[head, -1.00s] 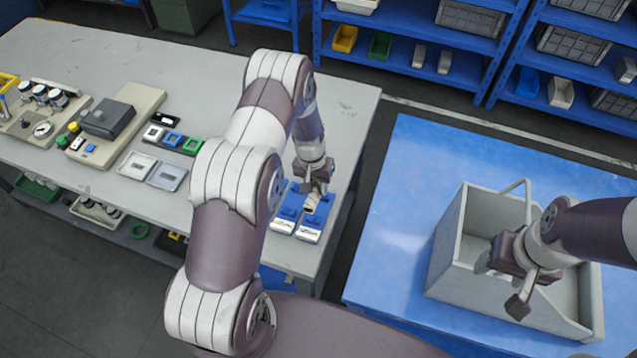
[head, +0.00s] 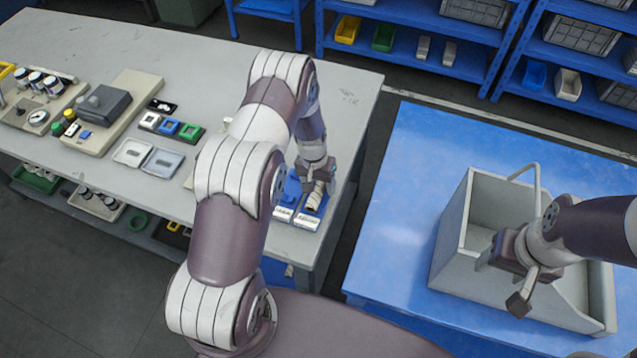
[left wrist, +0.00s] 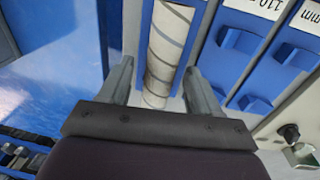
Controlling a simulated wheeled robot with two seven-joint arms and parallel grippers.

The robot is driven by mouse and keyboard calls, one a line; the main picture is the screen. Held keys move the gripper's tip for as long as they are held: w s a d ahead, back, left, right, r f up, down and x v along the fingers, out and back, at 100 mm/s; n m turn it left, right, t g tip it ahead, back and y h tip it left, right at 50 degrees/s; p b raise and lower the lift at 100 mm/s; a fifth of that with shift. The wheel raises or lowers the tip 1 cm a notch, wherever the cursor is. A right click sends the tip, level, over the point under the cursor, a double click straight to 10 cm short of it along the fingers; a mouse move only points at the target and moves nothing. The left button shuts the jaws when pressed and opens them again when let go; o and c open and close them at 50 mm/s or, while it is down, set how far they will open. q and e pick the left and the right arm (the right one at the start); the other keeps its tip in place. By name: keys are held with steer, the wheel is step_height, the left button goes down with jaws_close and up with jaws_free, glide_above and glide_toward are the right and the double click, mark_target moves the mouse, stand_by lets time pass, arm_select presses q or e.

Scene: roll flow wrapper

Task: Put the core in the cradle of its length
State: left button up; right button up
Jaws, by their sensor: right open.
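The core (head: 315,197) is a pale tube with spiral seams. In the left wrist view the core (left wrist: 168,45) lies lengthwise between my left fingers, along a blue cradle (left wrist: 205,60). Whether it rests fully on the cradle floor is hard to tell. My left gripper (left wrist: 158,85) is open around the core, with a clear gap on the left and a narrow one on the right. In the head view my left gripper (head: 318,182) is over the right one of the labelled blue cradles (head: 306,222). My right gripper (head: 505,275) is open and empty over a grey box.
The grey box (head: 450,235) stands on a blue table (head: 400,200). The grey-white workbench (head: 215,75) holds a dark device (head: 108,103), coloured frames (head: 168,126) and shallow trays (head: 147,157). My left arm hides part of the bench. Blue shelves stand behind.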

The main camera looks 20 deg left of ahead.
arm_select(q)
step_height(320, 180, up, 13)
steer(key=a+b, duration=0.1)
steer(key=b, duration=0.1)
steer(key=shift+a+f, duration=0.15)
steer(key=shift+f, duration=0.05)
steer(key=s+d+r, duration=0.3)
steer(key=s+r, duration=0.1)
steer(key=s, duration=0.5)
steer(key=s+d+r+t+y, duration=0.1)
steer(key=s+d+r, duration=0.2)
steer(key=s, duration=0.6)
step_height(320, 180, up, 2)
steer(key=shift+r+m, duration=0.25)
steer(key=shift+m, duration=0.15)
